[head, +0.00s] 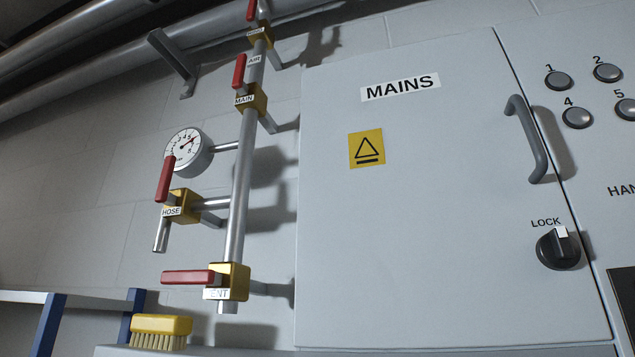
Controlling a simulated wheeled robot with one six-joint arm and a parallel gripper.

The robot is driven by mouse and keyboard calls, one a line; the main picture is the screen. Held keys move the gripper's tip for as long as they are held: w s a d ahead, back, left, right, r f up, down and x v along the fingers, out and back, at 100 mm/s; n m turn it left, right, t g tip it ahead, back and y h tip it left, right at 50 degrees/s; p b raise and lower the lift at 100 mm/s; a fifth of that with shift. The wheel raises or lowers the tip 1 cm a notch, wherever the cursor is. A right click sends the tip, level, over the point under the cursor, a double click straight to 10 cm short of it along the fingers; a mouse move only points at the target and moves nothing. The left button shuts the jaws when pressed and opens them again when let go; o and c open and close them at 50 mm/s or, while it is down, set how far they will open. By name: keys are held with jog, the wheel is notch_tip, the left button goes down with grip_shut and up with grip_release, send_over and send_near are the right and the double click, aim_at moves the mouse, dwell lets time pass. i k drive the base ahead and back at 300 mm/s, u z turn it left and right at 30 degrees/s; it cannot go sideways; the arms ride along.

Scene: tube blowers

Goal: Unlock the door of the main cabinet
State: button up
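The main cabinet's door (420,230) is a large grey panel in the middle and right of the head view, labelled MAINS (400,87). It looks closed. A yellow warning sign (366,148) is on it. A curved grey handle (527,138) is at its upper right edge. Below the handle is a black round lock knob (558,248) under the word LOCK. A white mark on the knob points up and slightly right. My gripper is not in view.
At the left, wall pipes carry red-levered valves (238,282) and a round gauge (188,152). A yellow brush (161,332) lies at the lower left near a blue-legged shelf (48,322). A panel with numbered buttons (577,117) is right of the door.

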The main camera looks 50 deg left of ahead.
aim_at(557, 250)
jog(key=u, duration=1.3)
